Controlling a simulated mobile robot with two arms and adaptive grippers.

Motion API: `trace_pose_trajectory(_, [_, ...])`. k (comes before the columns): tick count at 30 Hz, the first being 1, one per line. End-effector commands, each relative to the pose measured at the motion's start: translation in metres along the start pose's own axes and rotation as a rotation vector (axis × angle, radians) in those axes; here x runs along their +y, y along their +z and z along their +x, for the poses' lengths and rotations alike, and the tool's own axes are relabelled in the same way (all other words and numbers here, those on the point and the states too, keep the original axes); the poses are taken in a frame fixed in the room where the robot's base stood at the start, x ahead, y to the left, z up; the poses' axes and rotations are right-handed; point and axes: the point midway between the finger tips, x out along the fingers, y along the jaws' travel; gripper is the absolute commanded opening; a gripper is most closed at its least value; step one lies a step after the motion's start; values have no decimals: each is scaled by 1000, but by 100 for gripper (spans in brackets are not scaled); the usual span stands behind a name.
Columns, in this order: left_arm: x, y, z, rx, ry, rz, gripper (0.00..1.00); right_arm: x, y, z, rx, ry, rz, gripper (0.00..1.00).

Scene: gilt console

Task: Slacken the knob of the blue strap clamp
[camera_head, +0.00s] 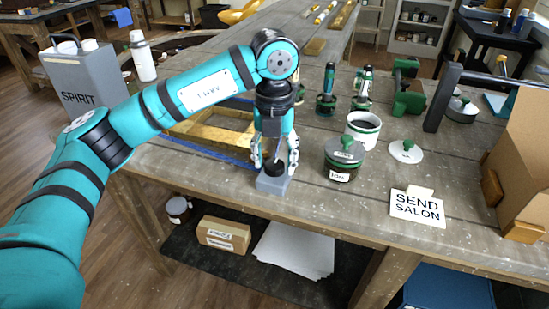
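The strap clamp is a grey block (273,184) with a dark round knob (274,168) on top, at the front edge of the bench. A blue strap (213,152) runs from it along the front of a gilt wooden frame (215,134) lying on the bench. My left gripper (275,170) points down over the clamp, its two fingers spread on either side of the knob. I cannot tell whether the fingertips touch the knob. My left arm hides part of the frame and strap. My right gripper is not in view.
Right of the clamp stand a dark jar with a green knob (344,155) and a white tin (363,129). A "SEND SALON" card (416,207), a round white lid (406,151) and a cardboard box (522,165) are further right. A grey "SPIRIT" can (84,80) stands left.

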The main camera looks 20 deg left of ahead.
Motion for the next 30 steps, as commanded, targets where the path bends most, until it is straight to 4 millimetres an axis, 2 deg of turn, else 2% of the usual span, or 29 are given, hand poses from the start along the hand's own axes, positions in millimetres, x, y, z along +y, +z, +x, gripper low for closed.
trace_pose_trajectory(9, [0, -1, 2, 5, 3, 2, 62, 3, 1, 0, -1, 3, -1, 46])
trace_pose_trajectory(13, [0, -1, -6, 3, 1, 2, 62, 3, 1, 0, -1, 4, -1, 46])
trace_pose_trajectory(17, [0, 0, -27, 1, 1, 2, 62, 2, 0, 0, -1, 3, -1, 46])
trace_pose_trajectory(24, [0, 0, -80, -1, 2, 1, 62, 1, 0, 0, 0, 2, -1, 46])
trace_pose_trajectory(30, [0, 0, -109, 2, 2, 0, 62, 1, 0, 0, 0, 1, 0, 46])
